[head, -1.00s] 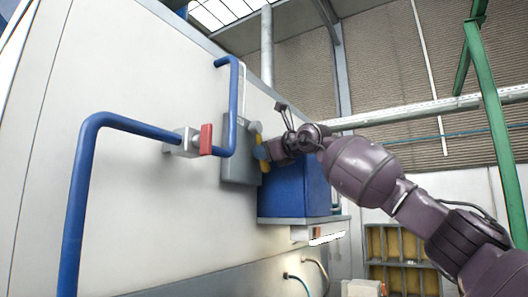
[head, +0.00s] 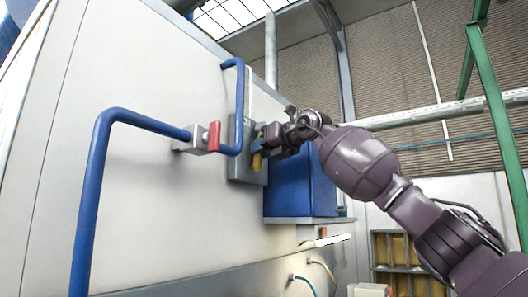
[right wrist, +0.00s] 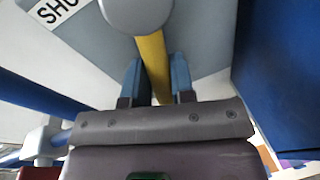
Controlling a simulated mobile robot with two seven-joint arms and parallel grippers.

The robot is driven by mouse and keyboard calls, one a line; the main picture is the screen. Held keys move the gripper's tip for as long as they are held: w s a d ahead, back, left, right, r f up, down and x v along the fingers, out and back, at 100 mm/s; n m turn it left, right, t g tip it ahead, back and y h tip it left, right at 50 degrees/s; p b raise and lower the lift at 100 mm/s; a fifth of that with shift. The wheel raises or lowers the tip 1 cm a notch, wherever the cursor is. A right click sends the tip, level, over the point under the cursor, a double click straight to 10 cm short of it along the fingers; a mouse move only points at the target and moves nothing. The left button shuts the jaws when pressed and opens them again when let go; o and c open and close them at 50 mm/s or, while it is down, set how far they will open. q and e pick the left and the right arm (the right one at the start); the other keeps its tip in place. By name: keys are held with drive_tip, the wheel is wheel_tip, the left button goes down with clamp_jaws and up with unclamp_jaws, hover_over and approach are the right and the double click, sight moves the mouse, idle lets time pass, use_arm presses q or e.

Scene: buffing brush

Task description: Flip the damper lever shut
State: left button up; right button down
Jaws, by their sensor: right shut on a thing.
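The damper lever is a yellow bar (right wrist: 153,60) with a grey round hub (right wrist: 138,12), mounted on a grey plate (head: 236,166) on the white cabinet wall. In the right wrist view it lies between the two blue fingers of my right gripper (right wrist: 155,78), which is shut on it. In the head view the right gripper (head: 258,146) is at the plate, and a yellow part shows just below the fingers. The rest of the lever is partly hidden by the gripper. A white label reading "SHU" is cut off at the wrist view's top left. My left gripper is out of view.
A blue pipe (head: 97,180) with a red-handled valve (head: 214,136) runs along the white wall left of the plate. A blue box (head: 300,187) stands on a ledge close below and right of the gripper. A green post (head: 497,120) stands at the right.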

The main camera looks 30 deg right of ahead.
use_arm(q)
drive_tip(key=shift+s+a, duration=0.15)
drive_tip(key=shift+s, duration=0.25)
use_arm(e)
drive_tip(key=shift+s+a+r+m, duration=0.2)
drive_tip(key=shift+a+m, duration=0.1)
drive_tip(key=shift+m, duration=0.25)
drive_tip(key=shift+s+a+r+m, duration=0.15)
drive_tip(key=shift+a+m, duration=0.1)
drive_tip(key=shift+m, duration=0.3)
drive_tip(key=shift+y, duration=0.3)
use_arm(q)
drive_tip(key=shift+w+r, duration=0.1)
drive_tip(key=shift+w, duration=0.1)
use_arm(e)
drive_tip(key=c, duration=1)
unclamp_jaws()
drive_tip(key=shift+g, duration=0.3)
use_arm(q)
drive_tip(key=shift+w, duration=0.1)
use_arm(e)
drive_tip(key=shift+o, duration=0.2)
